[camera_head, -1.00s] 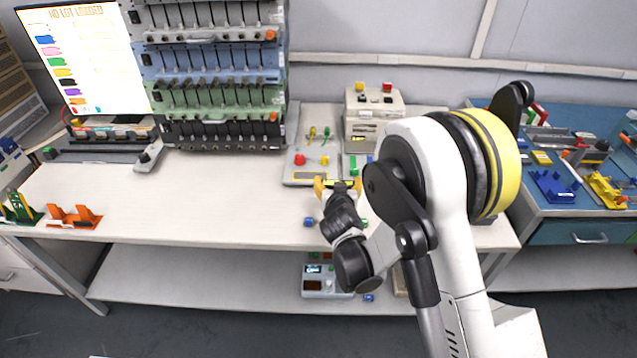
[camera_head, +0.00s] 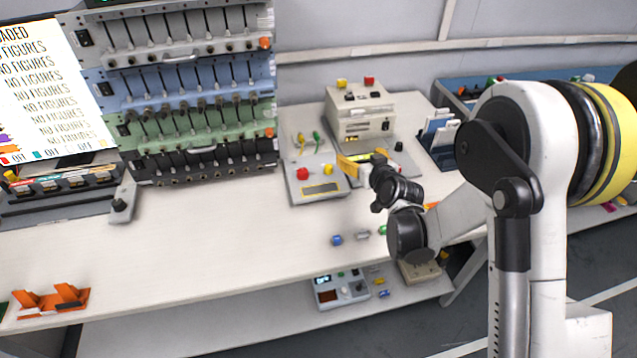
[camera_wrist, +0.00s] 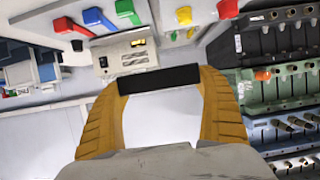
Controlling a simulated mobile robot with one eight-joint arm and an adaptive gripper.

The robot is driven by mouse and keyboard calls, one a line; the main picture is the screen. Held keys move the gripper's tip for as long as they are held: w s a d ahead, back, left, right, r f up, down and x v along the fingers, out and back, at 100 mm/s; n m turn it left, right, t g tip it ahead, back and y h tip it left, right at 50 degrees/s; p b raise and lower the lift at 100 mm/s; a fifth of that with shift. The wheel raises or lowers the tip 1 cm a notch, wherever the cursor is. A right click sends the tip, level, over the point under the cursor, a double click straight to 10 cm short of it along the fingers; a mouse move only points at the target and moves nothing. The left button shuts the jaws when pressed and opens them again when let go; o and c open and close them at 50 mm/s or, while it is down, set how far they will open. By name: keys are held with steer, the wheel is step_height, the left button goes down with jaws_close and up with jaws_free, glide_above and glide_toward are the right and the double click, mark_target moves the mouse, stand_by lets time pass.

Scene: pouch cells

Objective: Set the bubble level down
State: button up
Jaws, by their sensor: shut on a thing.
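My gripper (camera_head: 364,160) is shut on a short bar, which I take to be the bubble level. In the wrist view the bar shows as a black strip (camera_wrist: 160,80) spanning the gap between the two yellow-orange fingers of my gripper (camera_wrist: 161,84). In the head view the gripper is over the back part of the white bench (camera_head: 230,225), just right of a grey box with a red button (camera_head: 318,180). The held bar is small there and partly hidden by the fingers. I cannot tell its height above the bench.
A beige instrument (camera_head: 360,118) stands behind the gripper. A rack of cell channels (camera_head: 185,90) and a screen (camera_head: 45,90) are at left. Small blue (camera_head: 337,240) and green (camera_head: 382,230) pieces lie near the front edge. The bench's middle left is clear; an orange stand (camera_head: 50,300) is front left.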

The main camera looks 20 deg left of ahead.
steer(key=b, duration=0.5)
glide_above(319, 188)
step_height(319, 188, down, 7)
steer(key=shift+w+r, duration=0.1)
step_height(319, 188, down, 4)
steer(key=shift+f+b, duration=0.15)
steer(key=shift+b, duration=0.75)
steer(key=shift+r, duration=0.2)
steer(key=o, duration=1.1)
steer(key=shift+f, duration=0.15)
